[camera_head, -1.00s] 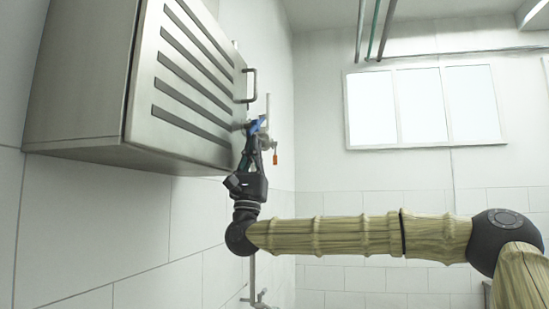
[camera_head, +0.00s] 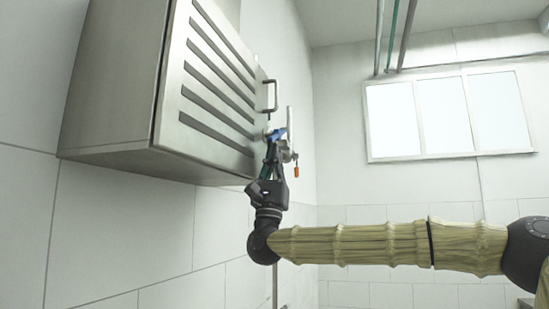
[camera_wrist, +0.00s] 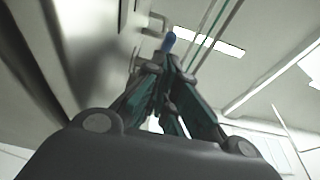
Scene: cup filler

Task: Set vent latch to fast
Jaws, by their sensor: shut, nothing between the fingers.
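A grey metal cabinet (camera_head: 120,95) with dark slots on its door hangs on the left wall. A blue latch handle (camera_head: 278,134) sits at the lower right edge of its door; it also shows in the wrist view (camera_wrist: 168,42). My gripper (camera_head: 274,150) points up at the door's lower right corner, right at the blue handle. In the wrist view its fingers (camera_wrist: 165,68) come together just below the blue piece, with nothing visible between them. Whether they touch the handle I cannot tell. The latch's setting cannot be read.
A bar handle (camera_head: 271,95) stands out from the door above the latch. A pipe with a valve and an orange tag (camera_head: 297,170) is just right of my gripper. The space right of the pipe, toward the window (camera_head: 448,115), is open.

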